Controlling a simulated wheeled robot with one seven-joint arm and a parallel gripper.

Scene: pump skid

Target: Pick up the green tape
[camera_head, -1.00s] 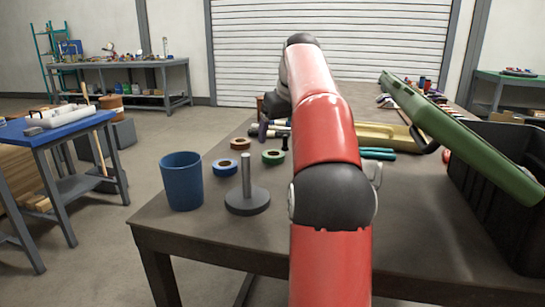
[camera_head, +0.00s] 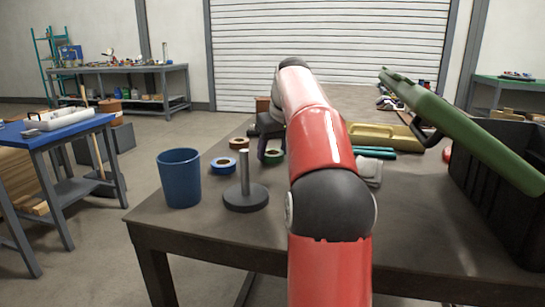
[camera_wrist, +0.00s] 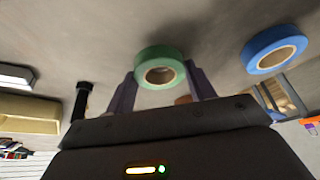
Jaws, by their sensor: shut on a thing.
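The green tape (camera_wrist: 160,52) is a thick ring with a tan core, between the two purple-grey fingers of my gripper (camera_wrist: 163,82) in the wrist view. My gripper is shut on it, one finger at each side. In the head view, part of the green tape (camera_head: 277,157) shows beside my gripper (camera_head: 266,154), at table height. I cannot tell whether it is clear of the tabletop. My arm hides part of the view there.
A blue tape (camera_head: 223,169) and a brown tape (camera_head: 239,143) lie to the left. A grey post on a round base (camera_head: 245,200) and a blue cup (camera_head: 181,180) stand nearer. A green case (camera_head: 460,140) and a black bin (camera_head: 515,150) are at right.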

